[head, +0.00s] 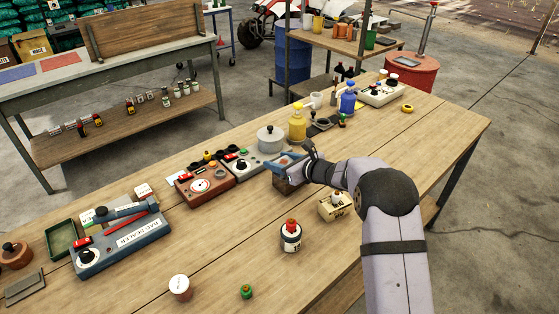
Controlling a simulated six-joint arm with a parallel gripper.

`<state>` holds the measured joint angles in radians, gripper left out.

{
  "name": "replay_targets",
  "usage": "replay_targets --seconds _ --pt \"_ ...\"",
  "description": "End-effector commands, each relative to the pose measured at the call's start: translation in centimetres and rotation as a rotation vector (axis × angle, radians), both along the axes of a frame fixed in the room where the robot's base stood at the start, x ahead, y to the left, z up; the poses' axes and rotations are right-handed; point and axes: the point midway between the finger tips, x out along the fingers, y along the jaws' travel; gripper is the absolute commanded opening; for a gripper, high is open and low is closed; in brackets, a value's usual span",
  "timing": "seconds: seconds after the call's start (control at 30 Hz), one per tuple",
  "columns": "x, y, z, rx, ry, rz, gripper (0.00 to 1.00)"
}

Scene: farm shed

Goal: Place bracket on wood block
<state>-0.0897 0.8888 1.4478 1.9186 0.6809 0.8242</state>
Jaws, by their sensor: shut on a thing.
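A small blue piece, seemingly the bracket (283,160), is at the end of my gripper (297,168), near the middle of the workbench. My gripper is shut on it. A dark brown wood block (283,186) sits on the bench directly below the bracket in the picture. I cannot tell whether the bracket touches the block or is held just above it. My gripper and wrist hide part of the bracket and the block's right side.
A grey pot (271,138) and a yellow bottle (297,122) stand just behind. A red-brown meter box (204,184) is to the left. A cream box (335,206) and a white jar (291,238) are in front. The bench's right end (440,125) is mostly clear.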

Motion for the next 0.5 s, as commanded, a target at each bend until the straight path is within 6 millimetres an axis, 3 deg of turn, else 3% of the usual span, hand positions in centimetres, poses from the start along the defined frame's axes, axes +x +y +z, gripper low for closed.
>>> replay_targets --seconds 0.43,0.47,0.5 --pt "0.04 0.01 -0.43 0.001 -0.003 0.000 0.22" --pt "0.03 0.00 -0.44 0.001 -0.002 0.000 0.49" --pt "0.02 0.01 -0.34 0.001 -0.002 0.000 0.59"
